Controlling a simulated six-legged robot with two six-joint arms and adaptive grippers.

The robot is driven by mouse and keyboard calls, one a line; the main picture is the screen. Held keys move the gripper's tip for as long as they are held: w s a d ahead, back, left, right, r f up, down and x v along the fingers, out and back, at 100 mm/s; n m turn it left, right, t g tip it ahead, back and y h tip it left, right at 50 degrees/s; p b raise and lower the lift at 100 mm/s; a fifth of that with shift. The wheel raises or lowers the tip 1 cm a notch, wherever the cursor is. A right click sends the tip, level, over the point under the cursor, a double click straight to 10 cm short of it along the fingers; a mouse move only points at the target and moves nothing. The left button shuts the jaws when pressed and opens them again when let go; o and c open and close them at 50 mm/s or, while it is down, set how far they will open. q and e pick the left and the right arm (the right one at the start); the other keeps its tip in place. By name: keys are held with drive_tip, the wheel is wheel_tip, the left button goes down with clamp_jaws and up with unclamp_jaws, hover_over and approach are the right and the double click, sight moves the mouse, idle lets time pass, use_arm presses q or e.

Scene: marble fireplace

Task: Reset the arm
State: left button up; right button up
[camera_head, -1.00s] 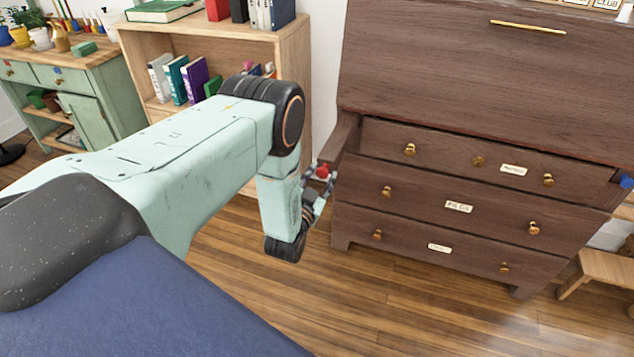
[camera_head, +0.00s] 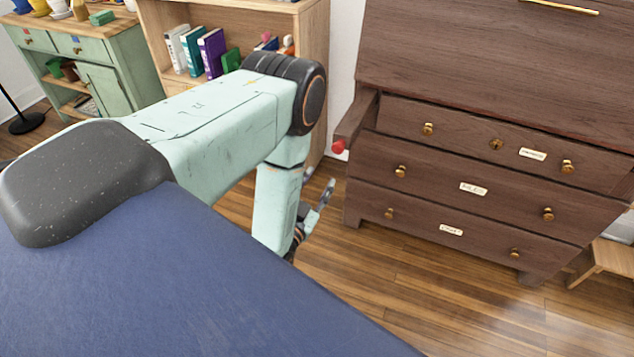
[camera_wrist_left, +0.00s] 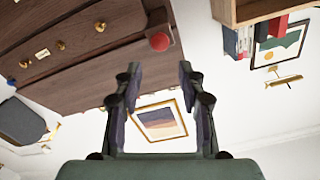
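My left arm comes in from the left in the head view, its forearm bent down. My left gripper (camera_head: 323,198) is beside the lower left of the dark wooden desk (camera_head: 480,60), below and apart from the red knob (camera_head: 338,147). In the left wrist view, the gripper's two fingers (camera_wrist_left: 158,72) are spread with nothing between them. The red knob (camera_wrist_left: 159,41) shows beyond them, on the end of a wooden arm sticking out from the desk. My right gripper is in neither view.
A bookshelf (camera_head: 320,60) with books stands behind my arm, and a green cabinet (camera_head: 120,65) is at the far left. A wooden stool (camera_head: 605,258) is at the right. The wooden floor (camera_head: 400,285) before the desk is clear.

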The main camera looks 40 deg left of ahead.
use_arm(q)
drive_tip(key=shift+f, duration=0.1)
idle(0.3)
drive_tip(key=s+d+f+n+g+h, duration=0.2)
drive_tip(key=s+d+f+g, duration=0.2)
drive_tip(key=s+f+g, duration=0.65)
drive_tip(key=s+d+r+g+h, duration=0.1)
drive_tip(key=s+d+g, duration=0.2)
drive_tip(key=s, duration=0.6)
drive_tip(key=s+d+r+g+h, duration=0.1)
drive_tip(key=s+d+g, duration=0.2)
drive_tip(key=s, duration=0.6)
drive_tip(key=shift+s+d+m+g, duration=0.3)
drive_tip(key=shift+s+d+g, duration=0.1)
drive_tip(key=shift+g, duration=0.15)
